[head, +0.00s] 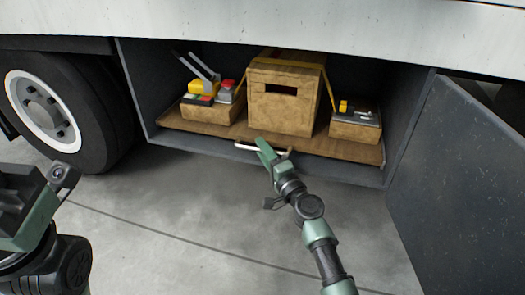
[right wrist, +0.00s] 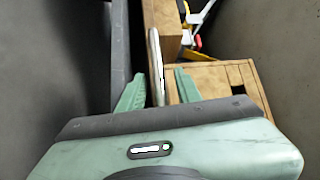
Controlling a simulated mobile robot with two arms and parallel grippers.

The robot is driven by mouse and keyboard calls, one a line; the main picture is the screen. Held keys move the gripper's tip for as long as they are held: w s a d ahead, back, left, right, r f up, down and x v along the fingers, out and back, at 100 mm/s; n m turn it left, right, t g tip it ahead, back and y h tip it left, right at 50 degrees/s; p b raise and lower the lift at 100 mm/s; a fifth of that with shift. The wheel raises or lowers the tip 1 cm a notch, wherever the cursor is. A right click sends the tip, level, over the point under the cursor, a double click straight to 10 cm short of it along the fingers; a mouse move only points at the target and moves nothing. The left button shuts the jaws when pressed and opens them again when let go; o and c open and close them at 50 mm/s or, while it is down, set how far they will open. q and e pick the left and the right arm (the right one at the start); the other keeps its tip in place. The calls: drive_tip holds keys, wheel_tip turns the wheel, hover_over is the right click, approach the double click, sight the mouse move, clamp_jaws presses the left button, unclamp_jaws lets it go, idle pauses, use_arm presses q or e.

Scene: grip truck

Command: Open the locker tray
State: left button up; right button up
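The locker tray (head: 205,137) is a brown wooden board inside the open truck locker. A pale metal handle (head: 246,147) runs along its front edge. In the right wrist view the handle (right wrist: 155,50) is a shiny bar reaching between the green fingers. My right gripper (head: 272,149) is at the tray's front, and it also shows in the right wrist view (right wrist: 158,84). Its fingers are apart, one on each side of the bar, with visible gaps. Part of my left arm shows at the left edge of the head view; its fingertips are not seen.
On the tray stand a tall wooden crate (head: 283,105), a left low box (head: 210,110) with tools and a right low box (head: 355,130). The locker door (head: 455,180) stands open at right. A truck wheel (head: 45,110) is at left. The concrete floor in front is clear.

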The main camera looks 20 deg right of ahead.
drive_tip(key=shift+w, duration=0.2)
clamp_jaws()
idle(1.4)
